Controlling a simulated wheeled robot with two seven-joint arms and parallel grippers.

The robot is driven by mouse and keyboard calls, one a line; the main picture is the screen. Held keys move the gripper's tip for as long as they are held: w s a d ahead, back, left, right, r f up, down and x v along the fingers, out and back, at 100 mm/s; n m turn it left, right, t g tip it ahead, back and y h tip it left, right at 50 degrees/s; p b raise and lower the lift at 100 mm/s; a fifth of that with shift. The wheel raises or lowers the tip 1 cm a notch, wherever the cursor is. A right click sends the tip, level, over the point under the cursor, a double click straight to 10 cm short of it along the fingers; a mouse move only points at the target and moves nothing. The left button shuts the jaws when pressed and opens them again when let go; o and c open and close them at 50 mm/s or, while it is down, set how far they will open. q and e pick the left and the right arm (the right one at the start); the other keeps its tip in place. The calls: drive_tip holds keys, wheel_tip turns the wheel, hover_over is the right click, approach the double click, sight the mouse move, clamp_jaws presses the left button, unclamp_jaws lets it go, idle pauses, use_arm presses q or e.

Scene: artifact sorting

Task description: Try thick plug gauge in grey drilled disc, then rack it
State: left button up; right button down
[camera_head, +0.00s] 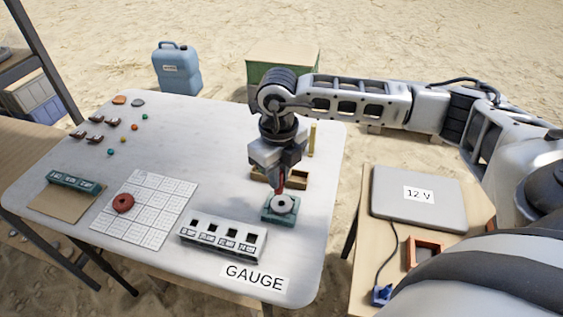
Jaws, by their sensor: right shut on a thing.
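My right gripper (278,183) points down over the right part of the white table and is shut on a thin red piece, which looks like the plug gauge (279,184). The red piece is directly above a pale grey disc (290,206) with a dark central hole. Its lower end is at the disc; I cannot tell whether it is in the hole. The disc lies on a teal block (268,214). A pale rack (190,229) with several square dark openings and small labels stands to the left, behind the GAUGE label (254,277). My left gripper is out of view.
A wooden tray (300,180) and an upright yellow post (312,139) stand behind the gripper. A red ring (123,203) lies on a gridded sheet (158,207). A teal labelled block (75,181) is at the far left. Small beads and brown pieces lie at the back left. The table's middle is clear.

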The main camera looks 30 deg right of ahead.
sight(281, 187)
drive_tip(key=m, duration=0.2)
drive_tip(key=shift+d+m, duration=0.35)
drive_tip(key=shift+m, duration=0.05)
drive_tip(key=shift+w+f+m, duration=0.1)
drive_tip(key=shift+m, duration=0.2)
drive_tip(key=shift+f+b, duration=0.55)
drive_tip(key=shift+f, duration=0.4)
drive_tip(key=shift+f+b, duration=0.45)
drive_tip(key=shift+f, duration=0.2)
drive_tip(key=shift+f+b, duration=0.4)
drive_tip(key=shift+f, duration=0.15)
use_arm(q)
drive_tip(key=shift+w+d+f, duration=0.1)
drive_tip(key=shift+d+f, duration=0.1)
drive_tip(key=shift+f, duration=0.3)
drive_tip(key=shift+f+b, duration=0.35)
drive_tip(key=shift+b, duration=0.1)
use_arm(e)
drive_tip(key=shift+f, duration=0.25)
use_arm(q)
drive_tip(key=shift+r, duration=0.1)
use_arm(e)
drive_tip(key=shift+r, duration=0.1)
